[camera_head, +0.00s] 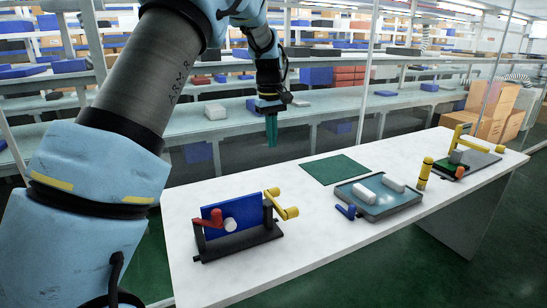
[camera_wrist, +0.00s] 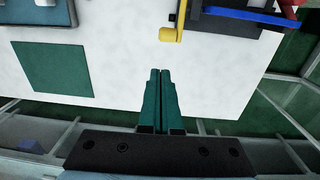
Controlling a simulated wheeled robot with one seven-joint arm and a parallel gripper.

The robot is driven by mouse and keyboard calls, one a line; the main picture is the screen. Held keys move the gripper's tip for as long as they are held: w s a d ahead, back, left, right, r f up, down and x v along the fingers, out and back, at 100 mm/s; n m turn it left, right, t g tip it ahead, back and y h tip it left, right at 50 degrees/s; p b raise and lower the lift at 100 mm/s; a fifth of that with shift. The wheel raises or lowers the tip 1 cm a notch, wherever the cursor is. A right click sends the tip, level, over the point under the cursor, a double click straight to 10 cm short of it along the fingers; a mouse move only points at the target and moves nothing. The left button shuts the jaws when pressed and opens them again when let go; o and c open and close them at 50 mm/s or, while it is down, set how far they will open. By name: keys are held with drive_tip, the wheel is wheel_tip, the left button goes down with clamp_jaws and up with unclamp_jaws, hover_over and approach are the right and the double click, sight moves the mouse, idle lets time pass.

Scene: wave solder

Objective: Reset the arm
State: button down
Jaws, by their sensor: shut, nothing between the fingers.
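My gripper (camera_head: 271,131) has teal fingers and points down in the head view, raised above the back edge of the white table. In the wrist view its two fingers (camera_wrist: 161,75) lie side by side, shut, with nothing between them. It touches no object. My blue and dark grey arm fills the left of the head view and hides part of the shelving and the floor.
On the white table (camera_head: 300,258) stand a black fixture with a blue panel (camera_head: 213,214), a green mat (camera_head: 335,169), a grey tray (camera_head: 378,207) holding white blocks, a yellow post (camera_head: 424,173) and another fixture (camera_head: 475,165). Loaded shelves stand behind.

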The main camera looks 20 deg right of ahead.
drive_tip(key=s+a, duration=0.3)
drive_tip(key=a, duration=1.5)
drive_tip(key=s+a+f+m, duration=0.1)
drive_tip(key=s+a+f, duration=0.1)
drive_tip(key=s+a, duration=0.6)
drive_tip(key=s+a+f+m+t, duration=0.1)
drive_tip(key=s+a+f, duration=0.2)
drive_tip(key=s+a, duration=0.4)
drive_tip(key=shift+s+a+t, duration=0.3)
drive_tip(key=shift+s+a, duration=0.05)
drive_tip(key=shift+a, duration=0.35)
